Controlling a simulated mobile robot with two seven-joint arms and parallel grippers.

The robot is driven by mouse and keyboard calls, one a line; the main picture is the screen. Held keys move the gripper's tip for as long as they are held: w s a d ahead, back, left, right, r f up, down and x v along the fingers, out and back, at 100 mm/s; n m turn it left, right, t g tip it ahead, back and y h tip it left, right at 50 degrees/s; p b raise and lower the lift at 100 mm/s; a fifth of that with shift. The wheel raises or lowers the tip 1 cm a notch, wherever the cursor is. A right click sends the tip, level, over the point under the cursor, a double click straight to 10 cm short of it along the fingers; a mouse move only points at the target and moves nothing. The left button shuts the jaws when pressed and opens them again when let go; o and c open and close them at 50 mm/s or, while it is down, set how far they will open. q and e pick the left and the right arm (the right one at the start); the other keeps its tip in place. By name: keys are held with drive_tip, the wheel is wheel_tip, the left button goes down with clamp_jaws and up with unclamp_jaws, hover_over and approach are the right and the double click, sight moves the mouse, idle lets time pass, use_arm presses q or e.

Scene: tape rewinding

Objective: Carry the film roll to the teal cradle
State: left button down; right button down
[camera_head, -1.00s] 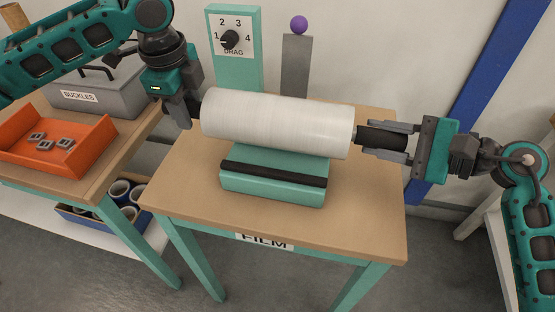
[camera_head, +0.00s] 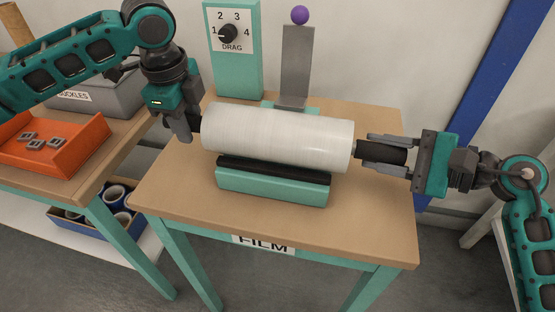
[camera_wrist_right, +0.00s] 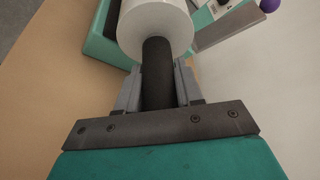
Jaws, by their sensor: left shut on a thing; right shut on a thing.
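The white film roll (camera_head: 277,137) lies level across the head view, with a black core end at each side. My left gripper (camera_head: 190,125) is shut on the left core end. My right gripper (camera_head: 380,151) is shut on the right core end; the right wrist view shows its fingers on either side of the black core (camera_wrist_right: 158,72), with the white roll (camera_wrist_right: 155,25) beyond. The teal cradle (camera_head: 272,185) with a black top strip stands on the film table, just below and in front of the roll. The roll hides part of the cradle, so I cannot tell whether they touch.
The film table (camera_head: 370,215) has free room around the cradle. Behind stand a teal drag dial panel (camera_head: 234,70) and a grey post (camera_head: 296,65) with a purple ball. At left are an orange tray (camera_head: 55,155) with buckles and a grey box (camera_head: 85,95).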

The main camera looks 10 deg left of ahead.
use_arm(q)
drive_tip(key=c, duration=1.2)
unclamp_jaws()
drive_tip(key=shift+f, duration=0.25)
use_arm(e)
drive_tip(key=c, duration=1.2)
unclamp_jaws()
drive_tip(key=shift+f, duration=0.25)
use_arm(q)
drive_tip(key=shift+o, duration=0.8)
drive_tip(key=shift+r, duration=0.1)
use_arm(e)
drive_tip(key=shift+o, duration=0.8)
drive_tip(key=shift+r, duration=0.1)
use_arm(q)
drive_tip(key=o, duration=0.3)
use_arm(e)
drive_tip(key=o, duration=0.3)
drive_tip(key=shift+s+d, duration=0.1)
use_arm(q)
wheel_tip(320, 180, up, 12)
drive_tip(key=s, duration=0.1)
drive_tip(key=shift+s, duration=0.3)
use_arm(e)
drive_tip(key=v, duration=1.1)
drive_tip(key=shift+d, duration=0.4)
drive_tip(key=shift+s+r, duration=0.1)
